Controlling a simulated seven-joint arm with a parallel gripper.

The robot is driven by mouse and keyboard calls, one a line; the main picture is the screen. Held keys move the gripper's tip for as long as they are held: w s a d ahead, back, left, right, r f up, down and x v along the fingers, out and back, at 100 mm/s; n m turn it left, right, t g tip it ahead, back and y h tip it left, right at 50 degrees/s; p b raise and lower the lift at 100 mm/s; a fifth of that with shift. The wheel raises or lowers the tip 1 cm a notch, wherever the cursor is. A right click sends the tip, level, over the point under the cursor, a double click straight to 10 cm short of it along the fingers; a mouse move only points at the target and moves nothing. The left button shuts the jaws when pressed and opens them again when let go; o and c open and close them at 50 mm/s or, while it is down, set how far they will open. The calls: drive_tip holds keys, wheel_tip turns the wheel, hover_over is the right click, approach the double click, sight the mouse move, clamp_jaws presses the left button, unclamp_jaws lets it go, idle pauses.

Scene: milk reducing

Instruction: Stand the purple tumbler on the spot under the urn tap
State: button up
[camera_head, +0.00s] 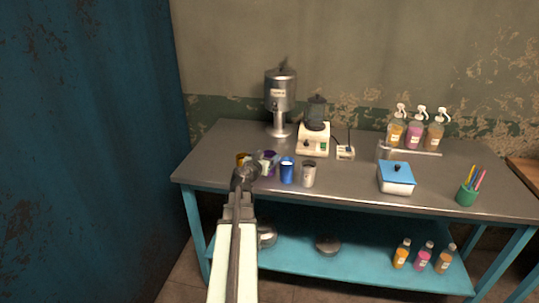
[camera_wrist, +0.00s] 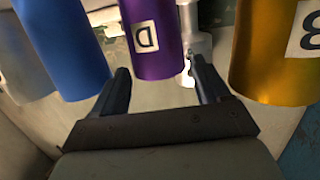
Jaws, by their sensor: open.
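The purple tumbler (camera_head: 271,155) stands in the front row on the steel table, partly hidden behind my gripper. In the wrist view the purple tumbler (camera_wrist: 155,45) shows a white label with a letter D and lies ahead of and between the fingertips. My gripper (camera_head: 262,165) is open and empty; both its fingers (camera_wrist: 163,85) show apart in the wrist view, and I cannot tell if they reach beside the tumbler. The silver urn (camera_head: 280,92) stands on a pedestal at the back left.
A yellow tumbler (camera_head: 241,158) stands left of the purple one; a blue tumbler (camera_head: 287,172) and a silver tumbler (camera_head: 309,176) stand right. A white blender (camera_head: 314,138) is right of the urn.

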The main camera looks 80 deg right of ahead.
drive_tip(key=v, duration=0.7)
drive_tip(key=shift+a, duration=0.15)
approach(271, 153)
drive_tip(key=x, duration=0.3)
drive_tip(key=shift+d+r, duration=0.15)
drive_tip(key=shift+d, duration=0.15)
drive_tip(key=shift+x, duration=2.9)
drive_tip(key=shift+s, duration=0.15)
drive_tip(key=shift+c, duration=0.2)
